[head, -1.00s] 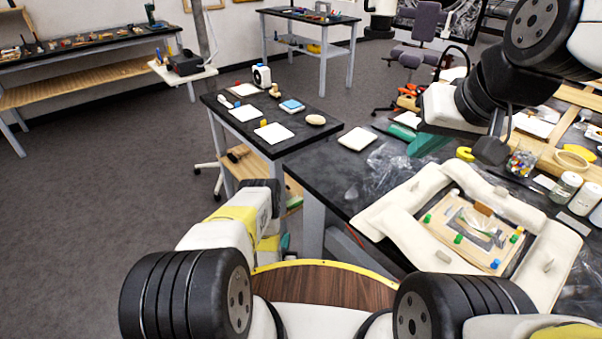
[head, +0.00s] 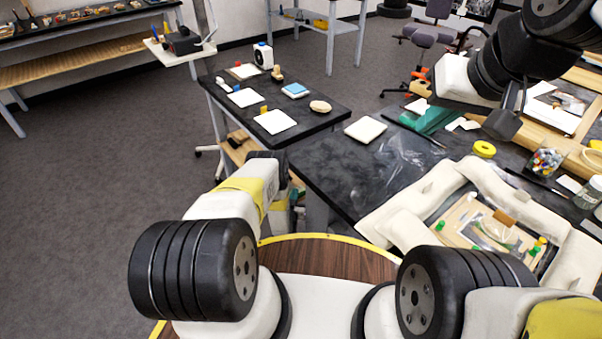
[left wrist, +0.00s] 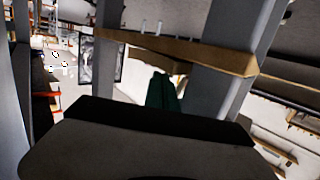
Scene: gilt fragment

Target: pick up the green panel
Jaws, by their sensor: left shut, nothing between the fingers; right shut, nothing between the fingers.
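A flat green piece, likely the green panel (head: 409,121), lies on the black worktable beyond the white tile, partly covered by my right gripper. My right gripper (head: 437,119) hangs at the upper right under its white body. Its dark green fingers are shut and overlap the green piece in the picture; I cannot tell whether they touch it. My left gripper (head: 297,196) is low beside the table's left edge, mostly hidden behind my left arm. In the left wrist view its dark green fingers (left wrist: 162,93) are together and empty, away from the panel.
A white tile (head: 366,130) and crumpled clear film (head: 400,155) lie nearby. Pale cushions (head: 410,228) surround a wooden board (head: 487,222) in front. A yellow ring (head: 484,149) and a jar of beads (head: 546,161) stand to the right. A side table (head: 322,112) is at left.

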